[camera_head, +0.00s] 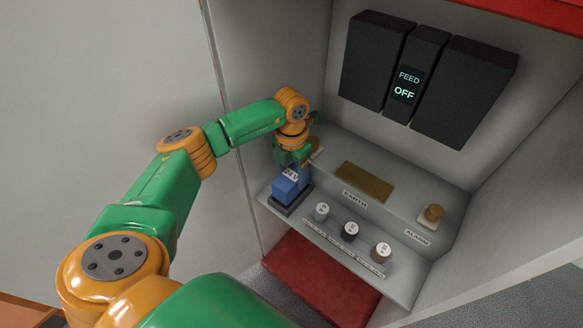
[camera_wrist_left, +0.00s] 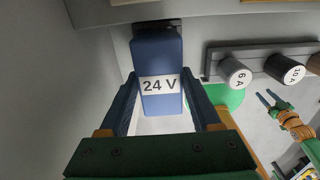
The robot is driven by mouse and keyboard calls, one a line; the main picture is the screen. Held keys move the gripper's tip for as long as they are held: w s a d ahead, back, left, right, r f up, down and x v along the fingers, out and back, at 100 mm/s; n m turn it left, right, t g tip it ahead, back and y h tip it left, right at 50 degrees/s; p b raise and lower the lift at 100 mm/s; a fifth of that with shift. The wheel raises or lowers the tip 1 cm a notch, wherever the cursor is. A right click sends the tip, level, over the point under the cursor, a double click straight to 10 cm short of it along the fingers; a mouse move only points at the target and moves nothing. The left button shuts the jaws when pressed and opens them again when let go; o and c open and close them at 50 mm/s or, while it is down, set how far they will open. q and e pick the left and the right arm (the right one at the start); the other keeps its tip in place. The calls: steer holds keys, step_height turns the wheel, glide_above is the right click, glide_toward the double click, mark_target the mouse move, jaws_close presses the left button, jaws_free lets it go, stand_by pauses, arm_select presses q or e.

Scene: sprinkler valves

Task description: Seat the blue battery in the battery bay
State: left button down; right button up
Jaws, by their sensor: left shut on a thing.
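The blue battery (camera_head: 284,190) stands at the left end of the shelf, over the dark battery bay (camera_head: 297,205). In the left wrist view the battery (camera_wrist_left: 158,52) shows its white "24 V" label, and its far end meets the dark bay (camera_wrist_left: 190,29). I cannot tell how deep it sits. My left gripper (camera_head: 292,169) is shut on the battery; its two blue fingers flank it in the left wrist view (camera_wrist_left: 160,88). My right gripper (camera_wrist_left: 269,98) shows small at the right of the left wrist view, its fingers apart and empty.
A "FEED OFF" display (camera_head: 405,87) hangs above. A cabinet wall is close left.

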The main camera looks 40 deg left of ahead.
arm_select(q)
steer(key=shift+f+b, duration=1.2)
steer(key=shift+f, duration=0.4)
jaws_free()
steer(key=shift+r, duration=0.1)
steer(key=shift+s, duration=0.1)
step_height(320, 180, up, 8)
steer(key=p, duration=0.7)
steer(key=shift+r, duration=0.1)
steer(key=shift+d, duration=0.1)
